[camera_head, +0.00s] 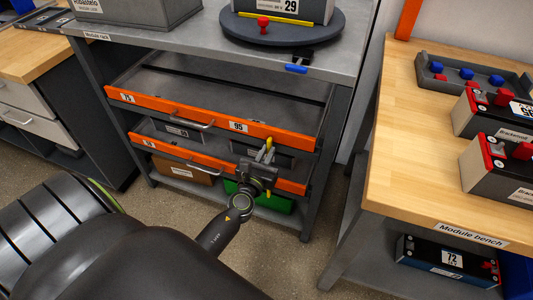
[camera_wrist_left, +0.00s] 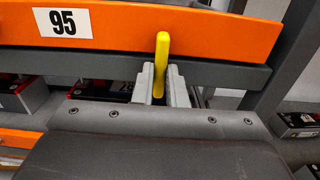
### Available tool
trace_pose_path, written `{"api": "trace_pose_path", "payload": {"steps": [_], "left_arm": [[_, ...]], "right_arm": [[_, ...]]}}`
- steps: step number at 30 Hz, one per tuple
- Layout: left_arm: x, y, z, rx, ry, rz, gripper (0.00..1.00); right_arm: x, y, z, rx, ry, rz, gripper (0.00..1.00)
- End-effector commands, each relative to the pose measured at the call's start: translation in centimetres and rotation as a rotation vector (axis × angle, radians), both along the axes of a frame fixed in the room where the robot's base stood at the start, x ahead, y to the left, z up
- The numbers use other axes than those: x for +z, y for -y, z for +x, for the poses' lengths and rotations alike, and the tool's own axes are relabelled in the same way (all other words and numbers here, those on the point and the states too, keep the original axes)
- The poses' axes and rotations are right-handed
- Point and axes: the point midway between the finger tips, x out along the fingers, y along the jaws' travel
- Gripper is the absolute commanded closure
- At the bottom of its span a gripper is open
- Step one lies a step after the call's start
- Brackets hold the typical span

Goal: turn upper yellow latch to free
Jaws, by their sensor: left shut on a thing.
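The upper yellow latch (camera_wrist_left: 162,55) stands upright against the orange front of the upper drawer (camera_wrist_left: 190,28), beside the label 95. My left gripper (camera_wrist_left: 163,88) is shut on the latch, with a grey finger on each side of its lower part. In the head view the left gripper (camera_head: 264,160) is at the right end of the upper drawer front, and the latch (camera_head: 269,145) shows just above the fingers. A lower yellow latch (camera_head: 240,193) shows partly behind the gripper, on the lower drawer. My right gripper is in neither view.
The lower orange drawer (camera_head: 170,150) sits below the upper one in the grey rack. A green bin (camera_head: 275,203) is beneath it. The wooden module bench (camera_head: 410,160) stands to the right, with open floor between.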

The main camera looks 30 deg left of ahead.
Motion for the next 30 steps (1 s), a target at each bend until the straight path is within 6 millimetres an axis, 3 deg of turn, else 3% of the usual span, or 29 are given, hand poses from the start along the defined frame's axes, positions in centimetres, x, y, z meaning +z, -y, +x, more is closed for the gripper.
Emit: {"api": "trace_pose_path", "payload": {"steps": [7, 14, 30], "left_arm": [[-0.1, 0.0, 0.0, 0.000, 0.008, -0.032, 1.00], [-0.1, -0.2, -0.1, 0.000, 0.036, -0.150, 1.00], [-0.5, -0.7, -0.2, -0.001, 0.152, -0.634, 1.00]], "right_arm": [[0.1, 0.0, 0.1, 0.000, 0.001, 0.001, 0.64], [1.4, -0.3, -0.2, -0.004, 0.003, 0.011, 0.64], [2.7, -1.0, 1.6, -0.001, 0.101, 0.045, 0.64]]}}
